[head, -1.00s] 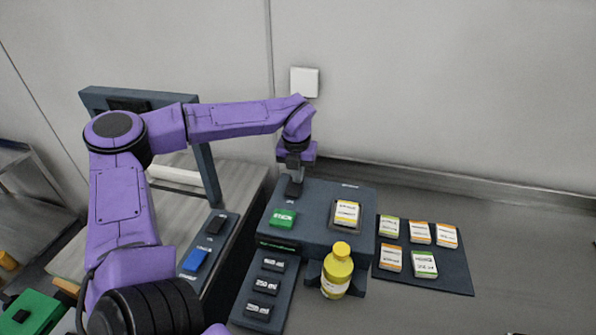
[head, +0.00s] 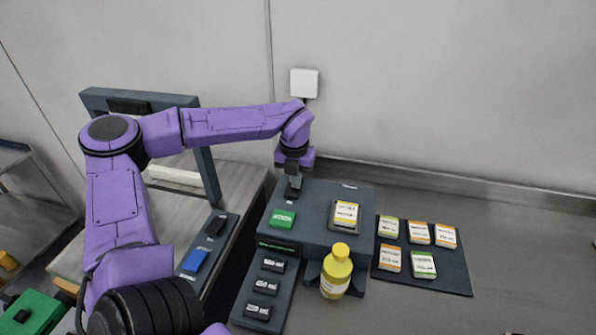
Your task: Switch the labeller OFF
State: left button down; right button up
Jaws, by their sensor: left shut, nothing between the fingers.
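The labeller (head: 312,227) is a dark grey box on the bench, with a green button (head: 283,218) on the left of its top and a label pad (head: 346,214) on the right. My left gripper (head: 293,193) points down at the back left of its top, above and behind the green button. It is shut and empty. Its dark fingertips are at or very near a dark switch there, which they largely hide; I cannot tell whether they touch it or how it is set. My right gripper is not in view.
A yellow bottle (head: 336,272) stands at the labeller's front. A panel of several size buttons (head: 265,290) lies front left. A dark mat (head: 441,280) with several label packs lies right. A blue switch (head: 195,260) and a frame (head: 207,180) stand left.

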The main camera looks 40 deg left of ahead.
pick_arm(q)
jog(key=shift+a, duration=0.1)
jog(key=shift+r, duration=0.2)
jog(key=r+p, duration=0.4)
jog(key=shift+s+d+r, duration=0.15)
jog(key=shift+d+r, duration=0.05)
jog(key=shift+r, duration=0.2)
jog(key=shift+s+r+b, duration=0.25)
jog(key=shift+r+b, duration=0.3)
jog(key=shift+b, duration=0.35)
notch_tip(320, 180, up, 6)
jog(key=r+b, duration=0.1)
send_over(295, 191)
jog(key=shift+s+r, duration=0.2)
jog(key=shift+r, duration=0.15)
